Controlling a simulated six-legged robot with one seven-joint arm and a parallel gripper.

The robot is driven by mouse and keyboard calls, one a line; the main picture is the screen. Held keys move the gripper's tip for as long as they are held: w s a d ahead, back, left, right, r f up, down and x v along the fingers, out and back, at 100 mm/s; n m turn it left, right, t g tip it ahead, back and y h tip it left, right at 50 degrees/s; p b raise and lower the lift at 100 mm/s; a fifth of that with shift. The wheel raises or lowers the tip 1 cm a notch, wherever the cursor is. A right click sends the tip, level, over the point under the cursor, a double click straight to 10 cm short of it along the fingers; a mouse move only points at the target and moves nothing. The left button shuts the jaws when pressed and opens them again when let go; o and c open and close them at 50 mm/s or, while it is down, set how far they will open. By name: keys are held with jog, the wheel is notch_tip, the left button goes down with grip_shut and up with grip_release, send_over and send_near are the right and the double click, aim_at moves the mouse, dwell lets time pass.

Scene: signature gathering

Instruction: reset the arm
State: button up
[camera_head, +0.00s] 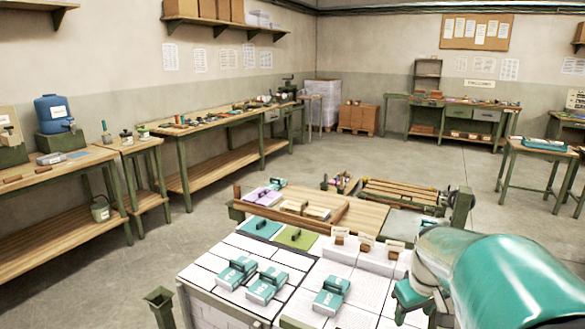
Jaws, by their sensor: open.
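My arm (510,275) fills the lower right of the head view as a large teal and pale cylinder. At its left end, my gripper (418,308) points down over the right part of the paper-covered table (190,285). Its jaws are apart, and I see nothing between them. Its lower part is cut off by the bottom edge of the picture, and the arm hides the table behind it.
Teal blocks (265,287) stand on white sheets on the near table. Workbenches (205,135) line the left wall. Another bench (450,105) stands at the back. Open floor (300,165) lies between.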

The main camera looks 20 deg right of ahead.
jog(key=s+a+r+t, duration=0.1)
jog(key=s+a+r, duration=0.2)
jog(key=a, duration=0.9)
jog(key=s+a+r+t+y, duration=0.1)
jog(key=s+a, duration=0.5)
jog(key=a, duration=0.6)
notch_tip(320, 180, up, 2)
jog(key=shift+a+r+t, duration=0.2)
jog(key=shift+a+t, duration=0.2)
jog(key=shift+t, duration=0.3)
